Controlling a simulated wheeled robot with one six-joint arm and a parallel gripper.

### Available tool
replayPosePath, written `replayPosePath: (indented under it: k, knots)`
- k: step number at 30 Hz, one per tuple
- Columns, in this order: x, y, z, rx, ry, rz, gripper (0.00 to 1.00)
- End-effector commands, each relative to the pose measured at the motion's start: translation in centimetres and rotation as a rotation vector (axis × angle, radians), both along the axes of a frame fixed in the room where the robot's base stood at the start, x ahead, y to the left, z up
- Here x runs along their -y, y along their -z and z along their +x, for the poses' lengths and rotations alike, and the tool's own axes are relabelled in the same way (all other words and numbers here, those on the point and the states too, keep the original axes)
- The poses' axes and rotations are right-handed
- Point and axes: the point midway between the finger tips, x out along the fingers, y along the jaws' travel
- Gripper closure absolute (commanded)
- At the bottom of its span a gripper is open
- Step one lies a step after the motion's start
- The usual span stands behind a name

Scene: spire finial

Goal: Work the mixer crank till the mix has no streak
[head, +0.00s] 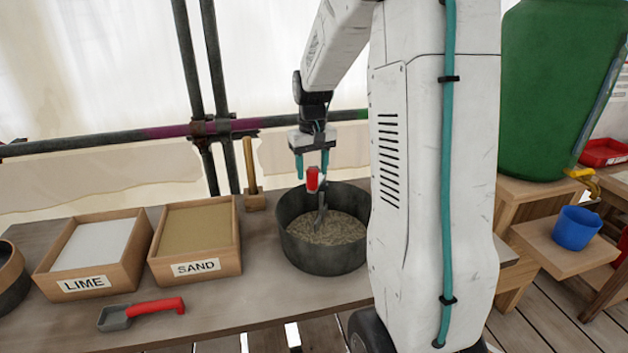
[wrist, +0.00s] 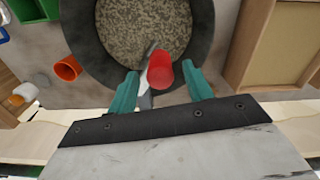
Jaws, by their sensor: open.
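The mixer is a dark round tub (head: 297,240) on the bench, holding a speckled grey-tan mix (head: 328,229). In the wrist view the mix (wrist: 145,25) looks mottled with light and dark flecks. A crank with a red knob (head: 312,179) on a grey metal arm (head: 320,217) stands in the tub. My gripper (head: 312,170) is above the tub with its teal fingers open. In the wrist view the red knob (wrist: 160,72) lies between the open fingers of my gripper (wrist: 163,85), with gaps seen on both sides.
A lime box (head: 95,250) and a sand box (head: 195,240) stand left of the tub. A red-handled scoop (head: 140,312) lies in front of them. A wooden-handled tool (head: 252,175) stands behind. A green tank (head: 555,90) and blue cup (head: 576,228) are at the right.

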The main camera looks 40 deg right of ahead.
Motion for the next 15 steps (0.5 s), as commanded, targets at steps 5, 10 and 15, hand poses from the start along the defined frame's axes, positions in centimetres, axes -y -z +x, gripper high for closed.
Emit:
replayPosePath:
  k: [5, 10, 15]
  knots:
    - [0.0, 2.4, 0.0, -0.002, 0.000, 0.001, 0.49]
    - [0.0, 3.1, 0.0, 0.001, 0.000, 0.000, 0.49]
    - [0.0, 3.2, 0.0, 0.001, 0.000, 0.000, 0.49]
